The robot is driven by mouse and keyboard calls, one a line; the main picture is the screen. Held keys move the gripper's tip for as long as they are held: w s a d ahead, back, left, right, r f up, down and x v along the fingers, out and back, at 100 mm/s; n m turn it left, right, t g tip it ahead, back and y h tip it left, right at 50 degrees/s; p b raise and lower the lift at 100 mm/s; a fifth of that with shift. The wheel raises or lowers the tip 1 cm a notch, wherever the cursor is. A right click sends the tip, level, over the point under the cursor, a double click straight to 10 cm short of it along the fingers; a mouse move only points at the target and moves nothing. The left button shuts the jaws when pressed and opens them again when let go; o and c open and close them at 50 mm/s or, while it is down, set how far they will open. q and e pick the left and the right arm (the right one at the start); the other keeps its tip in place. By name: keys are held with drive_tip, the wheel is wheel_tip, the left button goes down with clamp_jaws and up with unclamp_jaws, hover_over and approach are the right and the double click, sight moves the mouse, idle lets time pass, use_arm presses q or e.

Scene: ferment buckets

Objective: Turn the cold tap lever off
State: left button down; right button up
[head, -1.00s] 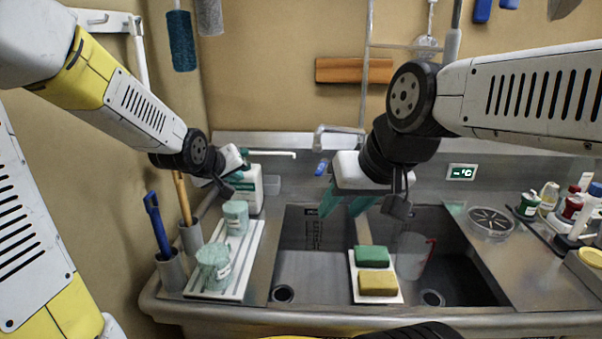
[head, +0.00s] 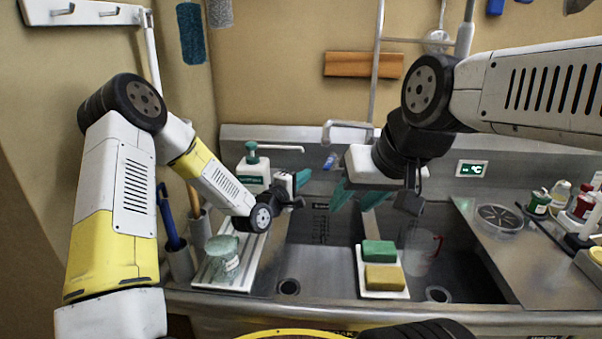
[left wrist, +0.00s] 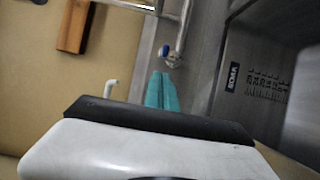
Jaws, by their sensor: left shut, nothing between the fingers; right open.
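The blue tap lever (head: 330,161) sits at the back of the sink, below the metal tap pipe (head: 345,125). It also shows in the left wrist view (left wrist: 166,50), beside the metal pipe (left wrist: 184,30). My left gripper (head: 303,179) is shut and empty, a little left of and below the lever in the head view. Its teal fingers (left wrist: 162,90) lie together in the left wrist view, tips pointing at the lever with a small gap apparent. My right gripper (head: 358,196) is open and empty above the sink, just right of the lever.
A soap bottle (head: 253,171) stands left of my left gripper. A white rack (head: 212,270) holds a glass jar (head: 222,257). Green (head: 379,251) and yellow (head: 384,278) sponges lie on a board over the sink divider. A clear jug (head: 420,252) is in the right basin.

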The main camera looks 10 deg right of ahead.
sight(324, 168)
use_arm(q)
drive_tip(key=x, duration=0.8)
drive_tip(key=shift+s+d, duration=0.4)
drive_tip(key=shift+d, duration=0.2)
drive_tip(key=shift+s+d, duration=0.35)
drive_tip(key=shift+d, duration=0.2)
